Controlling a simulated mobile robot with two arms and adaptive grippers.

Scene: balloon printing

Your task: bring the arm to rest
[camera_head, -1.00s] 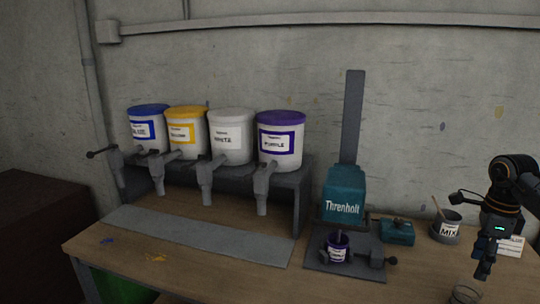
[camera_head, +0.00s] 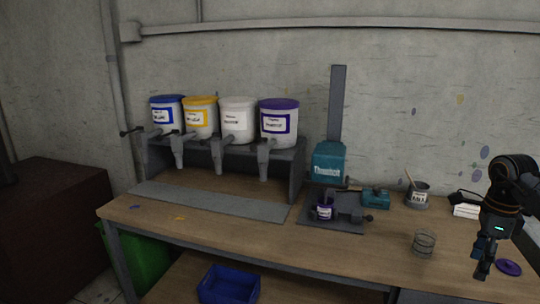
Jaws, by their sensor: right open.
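My right gripper (camera_head: 483,268) hangs at the right edge of the head view, pointing down over the front right of the workbench (camera_head: 385,250). Its jaws are open and nothing shows between them. It is apart from the wire holder (camera_head: 425,243) to its left and from a purple lid (camera_head: 509,267) to its right. My left gripper is not in view.
Paint tubs with taps stand on a rack (camera_head: 297,170) at the back left. A teal press (camera_head: 328,163) stands mid-bench with a small purple-labelled can (camera_head: 324,209) on its base. A mixing can (camera_head: 418,196) is at the back right. A blue crate (camera_head: 228,285) sits below.

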